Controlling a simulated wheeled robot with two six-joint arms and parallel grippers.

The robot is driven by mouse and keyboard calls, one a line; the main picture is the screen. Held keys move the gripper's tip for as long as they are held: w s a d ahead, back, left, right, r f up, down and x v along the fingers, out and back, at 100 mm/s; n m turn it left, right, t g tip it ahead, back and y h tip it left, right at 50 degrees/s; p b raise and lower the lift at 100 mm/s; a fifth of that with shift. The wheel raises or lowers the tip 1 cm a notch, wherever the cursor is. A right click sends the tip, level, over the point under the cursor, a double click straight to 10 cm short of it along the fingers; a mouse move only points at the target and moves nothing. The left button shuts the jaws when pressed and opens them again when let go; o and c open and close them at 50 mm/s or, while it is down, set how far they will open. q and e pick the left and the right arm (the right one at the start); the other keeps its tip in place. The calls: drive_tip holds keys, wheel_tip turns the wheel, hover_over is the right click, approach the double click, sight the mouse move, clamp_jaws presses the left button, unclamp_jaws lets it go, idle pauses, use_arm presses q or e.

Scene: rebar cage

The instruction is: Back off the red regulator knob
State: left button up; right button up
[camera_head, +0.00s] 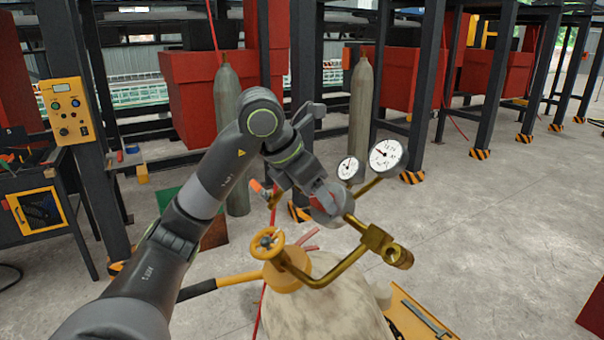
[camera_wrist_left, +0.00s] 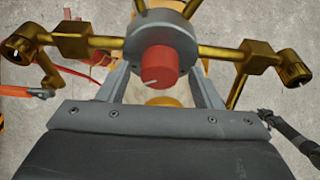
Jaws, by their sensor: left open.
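The red regulator knob (camera_wrist_left: 157,66) shows in the left wrist view, with a white mark on its face. It sits at the centre of a round grey regulator body (camera_wrist_left: 163,27) with brass fittings on both sides. My left gripper (camera_wrist_left: 158,72) is open, its two fingers on either side of the knob; I cannot tell whether they touch it. In the head view my left gripper (camera_head: 318,190) is at the regulator (camera_head: 334,204), above the gas cylinder (camera_head: 325,300), and largely hides the knob. My right gripper is in neither view.
Two dial gauges (camera_head: 386,154) (camera_head: 348,168) stand on the regulator's brass pipework (camera_head: 376,240). A yellow handwheel (camera_head: 267,243) is just left of it on the cylinder valve. Behind are grey cylinders (camera_head: 360,120) and dark steel posts. Concrete floor (camera_head: 500,230) is clear at right.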

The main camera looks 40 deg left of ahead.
use_arm(q)
drive_tip(key=p+v, duration=0.2)
drive_tip(key=v, duration=1.5)
drive_tip(key=shift+p, duration=0.3)
